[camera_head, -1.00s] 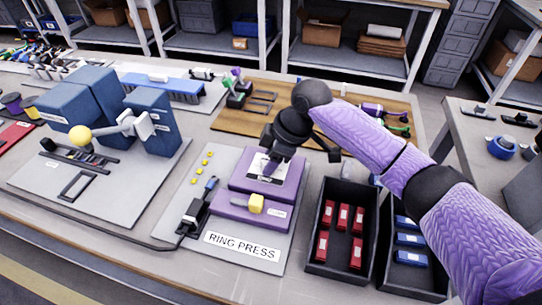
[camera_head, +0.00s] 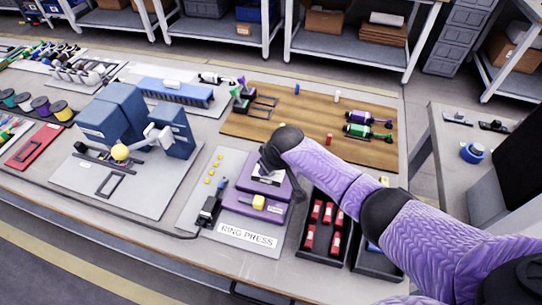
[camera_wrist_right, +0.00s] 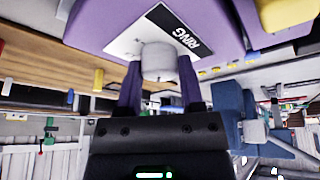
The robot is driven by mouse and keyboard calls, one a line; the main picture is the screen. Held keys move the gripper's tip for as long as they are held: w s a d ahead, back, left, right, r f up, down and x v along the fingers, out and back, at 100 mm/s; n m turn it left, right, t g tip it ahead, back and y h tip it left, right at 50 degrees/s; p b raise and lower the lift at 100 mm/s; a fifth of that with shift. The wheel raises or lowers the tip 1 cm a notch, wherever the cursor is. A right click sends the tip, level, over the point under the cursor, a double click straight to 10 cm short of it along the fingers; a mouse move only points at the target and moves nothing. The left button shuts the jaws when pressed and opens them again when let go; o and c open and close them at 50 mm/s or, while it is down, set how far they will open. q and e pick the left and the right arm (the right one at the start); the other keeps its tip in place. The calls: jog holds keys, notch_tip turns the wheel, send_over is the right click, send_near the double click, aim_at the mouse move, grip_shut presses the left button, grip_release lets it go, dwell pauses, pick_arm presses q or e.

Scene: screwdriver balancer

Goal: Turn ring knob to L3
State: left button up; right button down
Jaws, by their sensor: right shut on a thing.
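The ring press is a purple stepped block (camera_head: 245,181) on a grey base plate with a "RING PRESS" label (camera_head: 248,236). In the right wrist view, a short pale cylindrical knob (camera_wrist_right: 158,62) stands out from a purple face (camera_wrist_right: 105,22) with a white "RING" plate (camera_wrist_right: 178,30). My right gripper (camera_wrist_right: 158,78) is shut on this knob, one purple finger on each side. In the head view my right gripper (camera_head: 268,162) is over the purple block, and my wrist hides the knob. I cannot read any level marks or the knob's angle. My left gripper is not in view.
Black trays with red (camera_head: 309,238) and blue pieces stand right of the press, partly under my right arm. A yellow knob (camera_head: 258,202) and several yellow dots (camera_head: 211,174) are on the press station. Blue blocks (camera_head: 125,110) stand left. A wooden board (camera_head: 250,128) lies behind.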

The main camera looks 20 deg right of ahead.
jog(key=m+h+p, duration=0.1)
jog(key=m, duration=0.1)
jog(key=shift+a+r+m+p, duration=0.1)
jog(key=shift+r+m+p, duration=0.05)
jog(key=shift+m+p, duration=0.2)
jog(key=shift+m+h, duration=0.4)
jog(key=shift+m, duration=0.45)
jog(key=shift+a+m+h, duration=0.1)
jog(key=shift+m+h, duration=0.2)
jog(key=shift+m, duration=0.7)
jog(key=m+h, duration=0.1)
jog(key=m, duration=0.2)
jog(key=shift+w+f+g+b, duration=0.1)
jog(key=shift+f+g+b, duration=0.1)
jog(key=shift+g+b, duration=0.15)
jog(key=m+g+h+b, duration=0.1)
jog(key=m, duration=0.2)
jog(key=shift+w+m+b, duration=0.1)
jog(key=shift+m+b, duration=0.45)
jog(key=shift+m, duration=0.25)
jog(key=shift+h, duration=0.3)
jog(key=shift+r, duration=0.1)
